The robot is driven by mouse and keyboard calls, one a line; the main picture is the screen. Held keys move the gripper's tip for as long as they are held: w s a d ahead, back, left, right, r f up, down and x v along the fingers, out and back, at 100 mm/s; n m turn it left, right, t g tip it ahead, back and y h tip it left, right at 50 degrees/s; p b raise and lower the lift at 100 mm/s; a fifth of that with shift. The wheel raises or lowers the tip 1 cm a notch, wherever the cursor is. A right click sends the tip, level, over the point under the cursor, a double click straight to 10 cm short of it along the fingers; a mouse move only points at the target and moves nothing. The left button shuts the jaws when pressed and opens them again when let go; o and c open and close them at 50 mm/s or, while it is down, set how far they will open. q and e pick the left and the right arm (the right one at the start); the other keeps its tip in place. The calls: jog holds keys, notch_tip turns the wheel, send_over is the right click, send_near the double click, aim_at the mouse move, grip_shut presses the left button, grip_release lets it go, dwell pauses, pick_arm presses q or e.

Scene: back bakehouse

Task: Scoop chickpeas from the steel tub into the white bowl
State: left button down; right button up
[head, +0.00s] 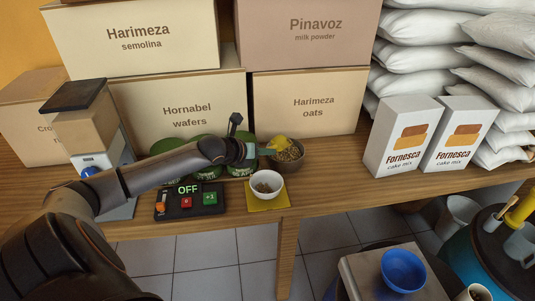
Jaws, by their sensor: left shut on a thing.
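The steel tub (300,167) stands on the wooden table, right of centre, with small brownish chickpeas (291,153) in it. The white bowl (267,194) sits nearer me on a yellow mat (256,205), with a small heap of chickpeas (266,187) in its bottom. My left gripper (259,151) reaches in from the left and is shut on a yellow scoop (278,143). The scoop is at the tub's left rim, over or in the chickpeas; I cannot tell how deep. The gripper partly hides the scoop's handle. My right gripper is not in view.
Green tins (169,146) stand behind my left arm. A switch panel reading OFF (188,200) lies left of the bowl. Cartons (308,103) back the table, and two cake mix boxes (401,137) stand right of the tub. The table between them is clear.

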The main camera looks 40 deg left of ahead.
pick_arm(q)
jog(key=s+t+b, duration=0.2)
jog(key=shift+d+f+t+b, duration=0.1)
jog(key=shift+d+t+b, duration=0.1)
jog(key=shift+t+b, duration=0.15)
jog(key=r+p, duration=0.2)
jog(key=s+r+p, duration=0.1)
jog(key=r+p, duration=0.1)
jog(key=p, duration=0.1)
jog(key=shift+r, duration=0.2)
jog(key=shift+s+f, duration=0.1)
